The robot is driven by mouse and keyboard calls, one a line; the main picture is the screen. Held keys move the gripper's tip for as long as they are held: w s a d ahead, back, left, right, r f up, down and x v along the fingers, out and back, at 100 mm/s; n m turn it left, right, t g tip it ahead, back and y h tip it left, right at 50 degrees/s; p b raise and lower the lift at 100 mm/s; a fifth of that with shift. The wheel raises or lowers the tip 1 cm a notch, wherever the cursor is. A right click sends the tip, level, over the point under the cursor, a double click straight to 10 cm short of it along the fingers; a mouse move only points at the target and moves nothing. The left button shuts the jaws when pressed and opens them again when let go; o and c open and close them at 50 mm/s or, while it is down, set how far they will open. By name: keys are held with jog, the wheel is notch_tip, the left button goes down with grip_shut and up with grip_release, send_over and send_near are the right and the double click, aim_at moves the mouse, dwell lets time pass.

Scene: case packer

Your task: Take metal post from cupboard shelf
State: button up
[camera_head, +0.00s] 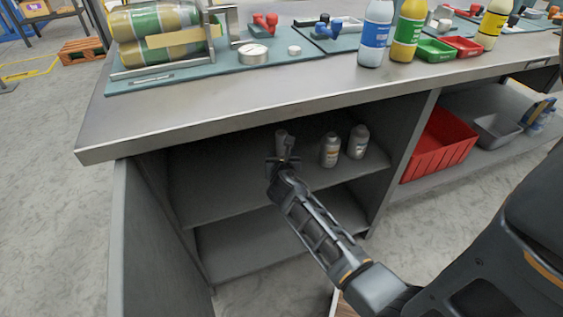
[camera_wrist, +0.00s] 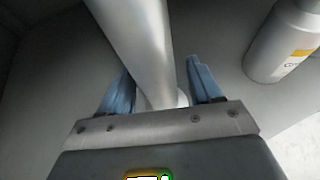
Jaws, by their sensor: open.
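The metal post (camera_head: 282,138) stands upright on the cupboard's upper shelf (camera_head: 215,190), to the left of two small bottles. It also shows in the wrist view (camera_wrist: 140,45) as a smooth grey cylinder running between the two blue fingers. My gripper (camera_head: 280,160) is inside the cupboard at the post. In the wrist view my gripper (camera_wrist: 160,88) is open, with one finger on each side of the post. Gaps show between the fingers and the post. The post's lower part is partly hidden by my gripper in the head view.
Two grey bottles (camera_head: 331,150) (camera_head: 358,142) stand right of the post; one shows close by in the wrist view (camera_wrist: 285,42). The bench top (camera_head: 300,95) overhangs the cupboard. An open door (camera_head: 145,250) is at left. A red bin (camera_head: 440,150) is beyond the right wall.

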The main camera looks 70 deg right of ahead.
jog(key=shift+w+d+f, duration=0.25)
jog(key=shift+w+d, duration=0.05)
jog(key=shift+d, duration=0.3)
jog(key=shift+c, duration=0.3)
grip_shut()
